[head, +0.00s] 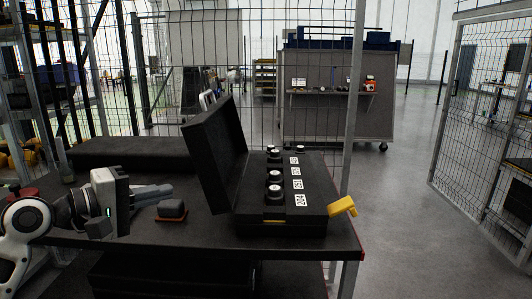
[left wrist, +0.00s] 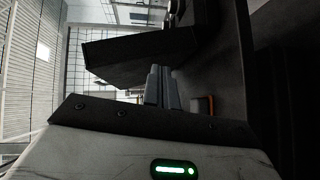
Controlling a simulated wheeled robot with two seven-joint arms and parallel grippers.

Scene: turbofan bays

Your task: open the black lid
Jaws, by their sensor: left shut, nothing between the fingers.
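The black lid (head: 212,155) stands raised on the left side of its black case (head: 282,228), leaning slightly to the left. In the left wrist view the dark panel of the lid (left wrist: 125,52) is beyond the fingers. The open case holds several round knobbed items beside white printed labels. My left gripper (head: 168,191) is shut and empty, left of the lid and above the table. Its fingers also show in the left wrist view (left wrist: 164,84), apparently clear of the lid. My right gripper is in neither view.
A small black block with an orange base (head: 172,211) sits on the dark table (head: 200,240) below the left gripper. A yellow piece (head: 342,206) sticks out at the case's right end. A long black box (head: 130,152) lies behind, before a wire fence.

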